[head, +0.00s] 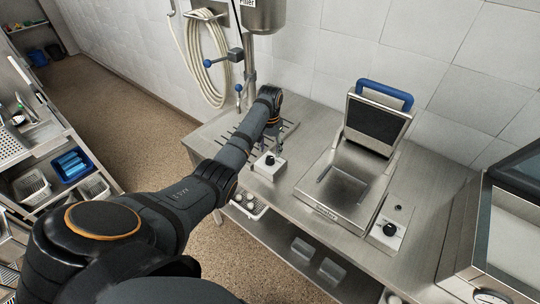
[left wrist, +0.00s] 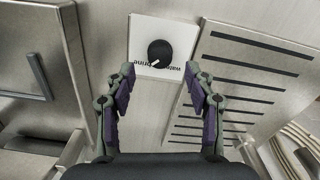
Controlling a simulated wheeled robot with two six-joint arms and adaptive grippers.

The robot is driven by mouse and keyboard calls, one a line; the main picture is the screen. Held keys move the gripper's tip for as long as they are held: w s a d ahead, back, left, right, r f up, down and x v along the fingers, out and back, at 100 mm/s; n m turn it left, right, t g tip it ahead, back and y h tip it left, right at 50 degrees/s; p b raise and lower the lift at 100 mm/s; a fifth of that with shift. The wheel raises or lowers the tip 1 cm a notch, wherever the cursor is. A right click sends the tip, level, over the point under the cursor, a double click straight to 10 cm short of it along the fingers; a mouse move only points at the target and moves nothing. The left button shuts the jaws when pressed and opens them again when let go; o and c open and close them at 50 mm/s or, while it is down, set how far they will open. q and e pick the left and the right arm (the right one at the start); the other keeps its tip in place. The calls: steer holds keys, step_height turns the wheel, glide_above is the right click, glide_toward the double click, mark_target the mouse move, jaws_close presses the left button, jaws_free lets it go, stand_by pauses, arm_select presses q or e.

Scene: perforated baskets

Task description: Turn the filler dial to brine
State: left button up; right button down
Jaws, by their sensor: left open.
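The filler dial is a black round knob (left wrist: 160,53) on a white plate, seen ahead of my fingers in the left wrist view. Its white pointer mark slants to the lower left there. In the head view the knob (head: 270,160) sits on a small box on the steel counter. My left gripper (left wrist: 160,75) is open, its fingers on either side of the knob's line and apart from it. The filler tank (head: 263,14) hangs on the wall above. My right gripper is not in view.
A slotted drain grate (left wrist: 240,90) lies beside the dial. A contact grill (head: 345,185) with a raised blue-handled lid stands to the right, with another knob (head: 390,229) beside it.

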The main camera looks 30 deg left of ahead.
mark_target(270, 158)
arm_select(q)
step_height(270, 158, down, 5)
steer(key=shift+f, duration=0.1)
jaws_close()
stand_by(0.4)
